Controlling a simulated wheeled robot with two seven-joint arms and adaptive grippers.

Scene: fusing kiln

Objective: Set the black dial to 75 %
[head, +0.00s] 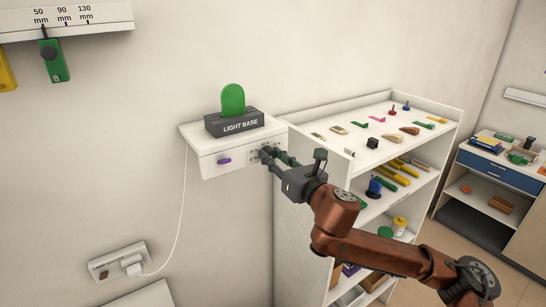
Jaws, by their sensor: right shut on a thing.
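My right gripper (270,154) reaches in from the lower right. Its fingers are shut at the right part of the front of a white wall-mounted box (207,167). The black dial is there, between and behind the dark fingers. They hide it almost wholly, and its setting cannot be read. Small marks show beside the fingertips. A dark block labelled LIGHT BASE (236,123) stands on the box with an upright green rounded piece (233,100) in it. My left gripper is not in view.
A purple control (224,161) sits left of the fingers on the box front. A white cord (183,213) hangs down to a wall socket (118,260). A white shelf unit (286,225) with many small items stands close on the right, behind my right arm.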

